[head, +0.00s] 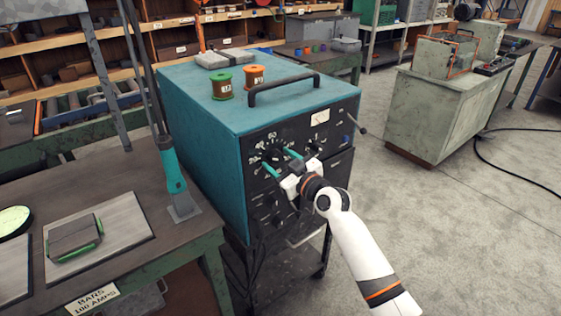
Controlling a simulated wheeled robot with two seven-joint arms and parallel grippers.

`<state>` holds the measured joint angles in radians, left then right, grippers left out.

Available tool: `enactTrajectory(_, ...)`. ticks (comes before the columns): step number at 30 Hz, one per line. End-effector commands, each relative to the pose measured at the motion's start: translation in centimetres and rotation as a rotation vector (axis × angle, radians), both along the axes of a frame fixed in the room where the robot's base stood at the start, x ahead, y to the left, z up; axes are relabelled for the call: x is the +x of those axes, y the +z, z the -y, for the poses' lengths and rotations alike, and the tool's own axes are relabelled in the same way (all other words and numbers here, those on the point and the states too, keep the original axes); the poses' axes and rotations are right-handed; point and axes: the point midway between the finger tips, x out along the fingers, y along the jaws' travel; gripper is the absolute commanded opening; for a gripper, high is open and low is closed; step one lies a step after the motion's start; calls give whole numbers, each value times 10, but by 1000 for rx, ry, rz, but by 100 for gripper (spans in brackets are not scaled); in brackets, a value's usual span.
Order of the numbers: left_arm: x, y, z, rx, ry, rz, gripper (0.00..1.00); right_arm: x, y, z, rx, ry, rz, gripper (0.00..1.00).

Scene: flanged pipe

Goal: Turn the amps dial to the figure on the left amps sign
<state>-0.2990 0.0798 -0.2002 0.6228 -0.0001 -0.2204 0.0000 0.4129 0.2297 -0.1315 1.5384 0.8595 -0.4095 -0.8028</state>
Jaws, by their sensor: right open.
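The amps dial (272,155) is a dark knob on the black front panel of a teal welding machine (200,120). My right gripper (278,159) is open in front of the panel, with one teal finger at each side of the dial. I cannot tell whether the fingers touch it. The gripper hides part of the panel to the dial's lower right. An amps sign (92,298) on the left bench's front edge seems to read "BARS 100 AMPS". No second amps sign is clear. My left gripper is not in view.
Green and orange spools (222,84) stand on the machine top beside a black handle (284,88). The left bench (130,180) holds a plate with a dark block and a teal-sleeved post (172,170). A grey-green cabinet (440,110) stands right; floor between is clear.

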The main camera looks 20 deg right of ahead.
Motion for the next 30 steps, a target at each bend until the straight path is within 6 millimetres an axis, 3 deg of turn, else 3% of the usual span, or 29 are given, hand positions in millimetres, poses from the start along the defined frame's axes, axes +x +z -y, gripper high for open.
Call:
enactTrajectory(5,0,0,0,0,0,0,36,0,0,0,0,0,0,59)
enactTrajectory(14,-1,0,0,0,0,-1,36,0,0,0,0,0,0,14)
enactTrajectory(23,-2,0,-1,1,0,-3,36,0,0,0,39,0,-15,14)
enactTrajectory(30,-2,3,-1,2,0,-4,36,-1,0,-1,173,0,-63,14)
